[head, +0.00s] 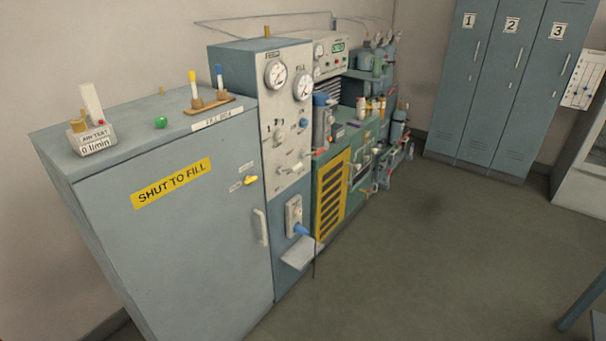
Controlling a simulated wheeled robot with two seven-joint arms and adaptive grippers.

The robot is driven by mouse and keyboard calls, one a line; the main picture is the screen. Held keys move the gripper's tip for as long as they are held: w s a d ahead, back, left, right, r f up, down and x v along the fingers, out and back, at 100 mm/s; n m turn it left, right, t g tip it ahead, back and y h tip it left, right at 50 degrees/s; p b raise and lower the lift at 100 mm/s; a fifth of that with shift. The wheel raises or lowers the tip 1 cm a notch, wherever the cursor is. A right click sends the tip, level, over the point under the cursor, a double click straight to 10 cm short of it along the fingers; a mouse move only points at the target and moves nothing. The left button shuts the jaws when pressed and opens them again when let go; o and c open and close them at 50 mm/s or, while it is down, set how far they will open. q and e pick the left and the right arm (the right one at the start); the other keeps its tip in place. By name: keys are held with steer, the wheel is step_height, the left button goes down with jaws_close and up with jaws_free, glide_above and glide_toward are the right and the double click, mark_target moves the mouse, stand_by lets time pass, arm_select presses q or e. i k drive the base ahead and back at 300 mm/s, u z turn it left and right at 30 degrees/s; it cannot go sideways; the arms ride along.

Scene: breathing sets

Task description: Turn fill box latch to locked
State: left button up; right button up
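The fill box (190,240) is a grey-blue cabinet at the left, with a yellow "SHUT TO FILL" label (172,182) on its closed-looking front door. A small yellow latch (251,181) sits near the door's right edge. A pale vertical door handle (260,227) is below the latch. Neither of my grippers is in view.
A gauge panel (289,120) stands right of the fill box, with a small shelf (301,252) jutting out low. A green compressor unit (332,190) follows. Numbered lockers (500,90) stand at the back. The floor (420,260) in front is clear.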

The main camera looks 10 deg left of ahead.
mark_target(249, 179)
steer(key=z, duration=0.35)
steer(key=i, duration=1)
steer(key=u, duration=0.05)
